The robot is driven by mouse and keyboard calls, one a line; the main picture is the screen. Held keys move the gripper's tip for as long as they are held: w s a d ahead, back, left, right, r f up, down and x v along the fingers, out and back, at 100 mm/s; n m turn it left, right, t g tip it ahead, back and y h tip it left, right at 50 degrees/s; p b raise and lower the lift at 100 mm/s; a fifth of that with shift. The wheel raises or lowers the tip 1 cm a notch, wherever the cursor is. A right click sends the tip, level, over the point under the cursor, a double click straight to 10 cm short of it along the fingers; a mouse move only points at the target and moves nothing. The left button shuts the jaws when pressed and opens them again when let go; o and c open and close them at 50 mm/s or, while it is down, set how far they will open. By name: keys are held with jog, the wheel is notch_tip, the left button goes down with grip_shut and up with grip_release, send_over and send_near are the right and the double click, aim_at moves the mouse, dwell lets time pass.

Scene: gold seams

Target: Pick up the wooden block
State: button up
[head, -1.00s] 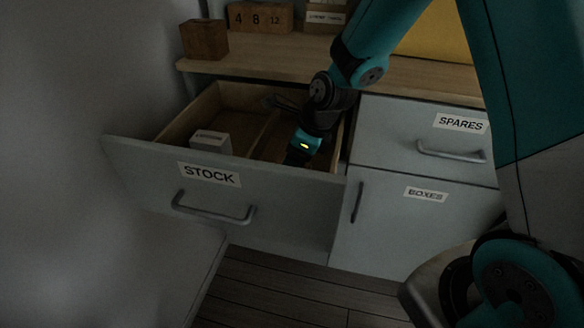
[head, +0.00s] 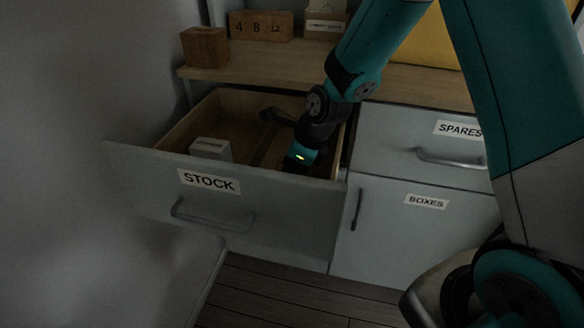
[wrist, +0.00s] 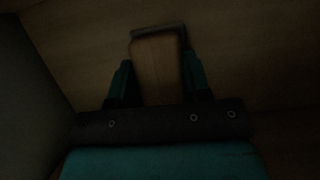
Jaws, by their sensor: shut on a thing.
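In the wrist view a wooden block (wrist: 157,72), tan with a dark edge along its top and right, stands between my two fingers. My gripper (wrist: 158,80) is shut on it, one finger at each side. In the head view my gripper (head: 297,167) reaches down into the right part of the open STOCK drawer (head: 180,130). The drawer front hides the fingertips and the block there. The picture is dark, so I cannot tell whether the block touches the drawer floor.
A white labelled box (head: 211,149) sits in the drawer's left part. Above, the wooden counter (head: 255,66) holds a dark wooden cube (head: 205,47) and number blocks (head: 261,25). The SPARES drawer (head: 400,133) and BOXES door (head: 410,240) are closed.

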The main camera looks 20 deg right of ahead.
notch_tip(320, 180, up, 20)
jog(key=p, duration=0.4)
jog(key=shift+f, duration=0.1)
